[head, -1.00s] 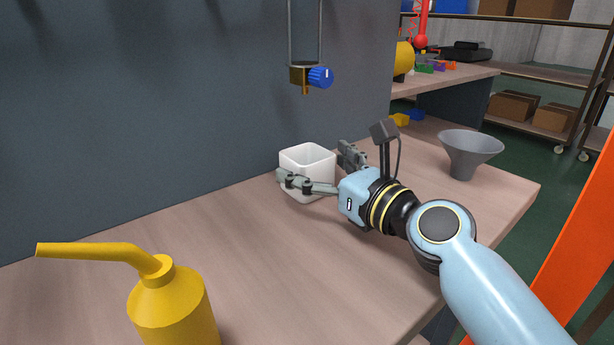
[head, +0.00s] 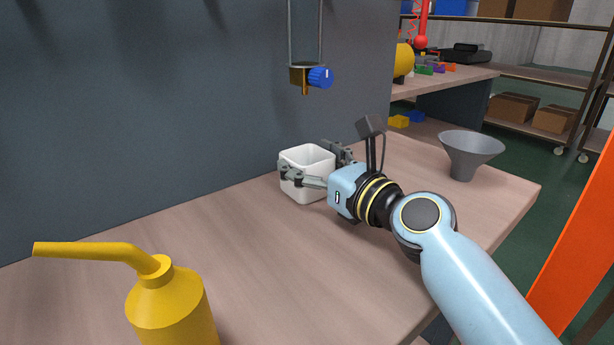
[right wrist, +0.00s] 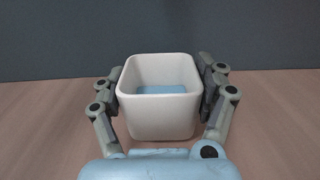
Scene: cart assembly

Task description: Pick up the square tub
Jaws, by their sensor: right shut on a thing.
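The square tub (head: 308,158) is white, open-topped and upright near the dark back panel in the head view. In the right wrist view the tub (right wrist: 158,117) stands between my two finger pads, with something light blue inside at its bottom. My right gripper (head: 312,165) is shut on the tub, one finger on each side wall; the right wrist view shows both pads (right wrist: 160,92) against it. The tub appears to rest on the wooden bench; I see no clear gap under it. My left gripper is not in view.
A yellow oil can (head: 172,305) with a long spout stands at the front left of the bench (head: 240,250). A grey funnel (head: 470,152) stands at the right end. The bench middle is clear.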

